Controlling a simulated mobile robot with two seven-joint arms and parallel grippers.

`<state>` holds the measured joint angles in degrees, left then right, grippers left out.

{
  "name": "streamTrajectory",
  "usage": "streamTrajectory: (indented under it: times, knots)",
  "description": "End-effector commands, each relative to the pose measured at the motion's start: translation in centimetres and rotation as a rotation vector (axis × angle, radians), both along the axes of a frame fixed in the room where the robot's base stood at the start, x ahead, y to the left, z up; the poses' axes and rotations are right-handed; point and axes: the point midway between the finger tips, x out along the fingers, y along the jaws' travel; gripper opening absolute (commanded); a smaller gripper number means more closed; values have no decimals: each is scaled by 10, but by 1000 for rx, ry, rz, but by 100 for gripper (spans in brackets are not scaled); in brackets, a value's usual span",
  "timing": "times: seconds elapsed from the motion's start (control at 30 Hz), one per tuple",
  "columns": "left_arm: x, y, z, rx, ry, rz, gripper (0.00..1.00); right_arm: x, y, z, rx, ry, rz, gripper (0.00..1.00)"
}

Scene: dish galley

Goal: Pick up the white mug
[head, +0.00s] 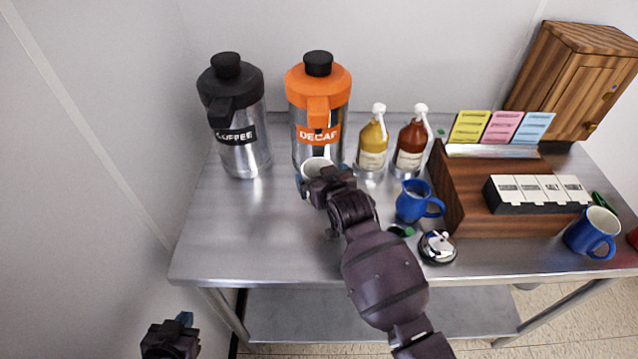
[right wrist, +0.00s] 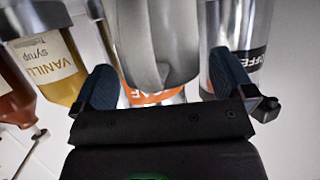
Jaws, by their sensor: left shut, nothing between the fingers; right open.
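The white mug (head: 316,164) stands on the metal table in front of the orange-topped decaf dispenser, its lower part hidden behind my right gripper (head: 322,178). In the right wrist view the mug (right wrist: 165,45) looks grey and upside down, between and just beyond the spread fingers of my right gripper (right wrist: 165,82). A gap shows on each side, so the fingers look apart from it. My right gripper is open. My left gripper (head: 180,325) is low at the bottom left, off the table, shut and empty.
The black-topped coffee dispenser (head: 236,130) and decaf dispenser (head: 318,85) stand behind. Two syrup bottles (head: 373,145) (head: 411,148), a blue mug (head: 412,202) and a bell (head: 437,247) are to the right. Further right are a wooden organizer (head: 450,200) and another blue mug (head: 590,235). The table's left front is clear.

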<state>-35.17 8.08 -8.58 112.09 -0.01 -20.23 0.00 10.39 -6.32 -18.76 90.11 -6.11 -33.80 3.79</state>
Motion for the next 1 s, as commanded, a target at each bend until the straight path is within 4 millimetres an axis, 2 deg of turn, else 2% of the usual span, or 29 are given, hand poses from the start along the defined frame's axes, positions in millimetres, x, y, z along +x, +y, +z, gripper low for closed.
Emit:
streamTrajectory:
  times: [0.37, 0.7, 0.73, 0.77, 1.0]
  knots:
    - [-2, 0, -2, -1, 6, 1, 0, 6, 2, -3, 0, 0, 0, 98]
    - [-3, 0, -2, -1, 6, 1, 0, 5, 2, -2, -1, 0, 0, 48]
    - [-3, 0, -2, -1, 6, 1, 0, 6, 2, -1, 0, -3, 0, 48]
    - [-3, 0, -2, -1, 6, 1, 0, 6, 2, -1, 0, -3, 0, 42]
    - [-3, 0, -2, -1, 6, 2, 0, 6, 2, -1, 0, -3, 0, 42]
